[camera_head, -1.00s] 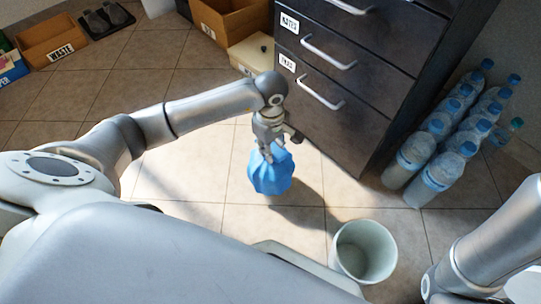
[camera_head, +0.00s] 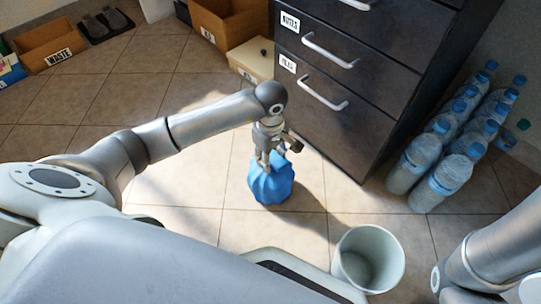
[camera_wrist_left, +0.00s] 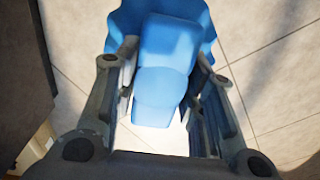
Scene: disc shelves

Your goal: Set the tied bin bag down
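The tied bin bag (camera_head: 271,186) is blue and upright, at or just above the tiled floor in front of the dark drawer cabinet. Its shadow lies close against its base; I cannot tell for sure that it touches the floor. My left gripper (camera_head: 271,158) points down over the bag, its fingers on both sides of the tied top. In the left wrist view the bag's top (camera_wrist_left: 165,70) sits between the two fingers (camera_wrist_left: 165,85), which appear to press on it. My right gripper is out of view; only part of that arm shows at the right edge.
A white empty bin (camera_head: 368,257) stands right of the bag, near my base. The drawer cabinet (camera_head: 340,110) is behind it. Several water bottles (camera_head: 445,150) stand at the right. A waste box (camera_head: 48,47) and other boxes (camera_head: 226,20) are at the back. The floor at left is clear.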

